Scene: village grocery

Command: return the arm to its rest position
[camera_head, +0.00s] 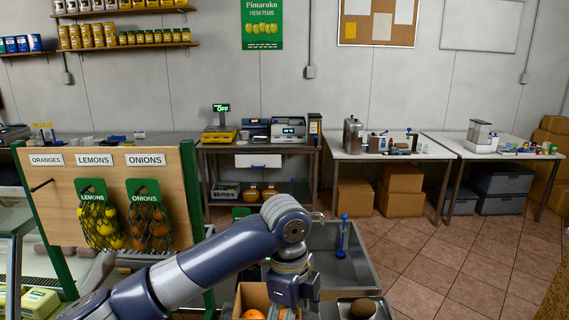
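My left arm (220,258) comes in from the lower left, rises to a bent joint near the picture's middle and turns down toward the bottom edge. Its lower links hang in front of a cardboard box (248,293) and a grey metal basin. The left gripper lies below the picture's edge and does not show. My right arm and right gripper do not show.
An orange fruit (253,314) shows in the box. A dark round item (362,308) sits on a metal tray to the right. A sign board (60,205) with netted lemons and onions stands left.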

